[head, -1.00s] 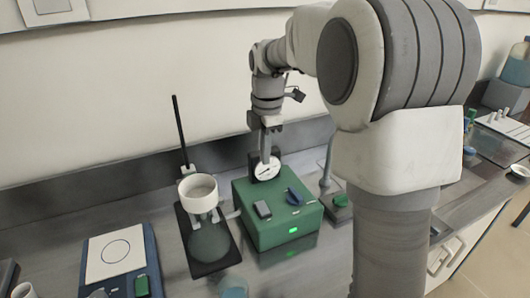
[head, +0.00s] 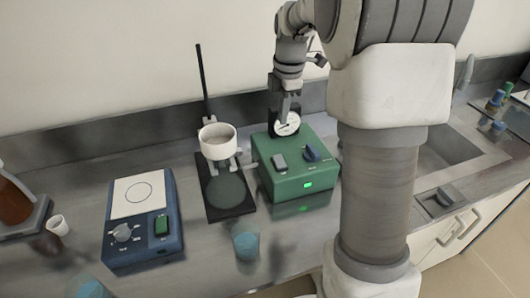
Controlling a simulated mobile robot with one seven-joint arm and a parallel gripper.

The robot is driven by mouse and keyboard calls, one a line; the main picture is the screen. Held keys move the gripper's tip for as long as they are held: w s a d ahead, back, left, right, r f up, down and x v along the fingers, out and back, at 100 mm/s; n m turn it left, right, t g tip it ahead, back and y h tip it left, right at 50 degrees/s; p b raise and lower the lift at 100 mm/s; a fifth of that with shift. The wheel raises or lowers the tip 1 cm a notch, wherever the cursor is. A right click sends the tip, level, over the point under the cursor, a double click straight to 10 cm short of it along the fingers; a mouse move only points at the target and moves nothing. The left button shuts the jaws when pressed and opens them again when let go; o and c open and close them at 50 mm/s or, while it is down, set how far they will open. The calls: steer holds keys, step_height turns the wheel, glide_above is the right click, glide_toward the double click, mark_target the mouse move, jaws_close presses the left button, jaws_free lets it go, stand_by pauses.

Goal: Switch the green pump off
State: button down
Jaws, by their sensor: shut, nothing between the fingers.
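The green pump (head: 290,190) stands on the bench, a box with a lit green light (head: 307,185) on its front. On its top are a grey switch (head: 279,162) and a dark blue knob (head: 312,153). A round white gauge (head: 289,125) stands at its back. My gripper (head: 285,116) is shut and empty, pointing down at the gauge, partly covering it. It is behind and above the grey switch; I cannot tell whether it touches the gauge. Which way the switch is set is too small to tell.
Left of the pump, a white funnel (head: 219,140) sits on a stand with a dark base (head: 243,208). A blue hotplate (head: 142,252) is farther left. A blue-filled beaker (head: 246,243) stands in front. My arm hides the bench just right of the pump.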

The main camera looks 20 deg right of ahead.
mark_target(278, 157)
steer(key=shift+f, duration=0.15)
steer(key=shift+f, duration=0.1)
stand_by(0.3)
steer(key=f, duration=0.4)
steer(key=w+f, duration=0.1)
steer(key=f, duration=0.4)
steer(key=w+f, duration=0.1)
steer(key=f, duration=0.3)
steer(key=shift+f, duration=0.35)
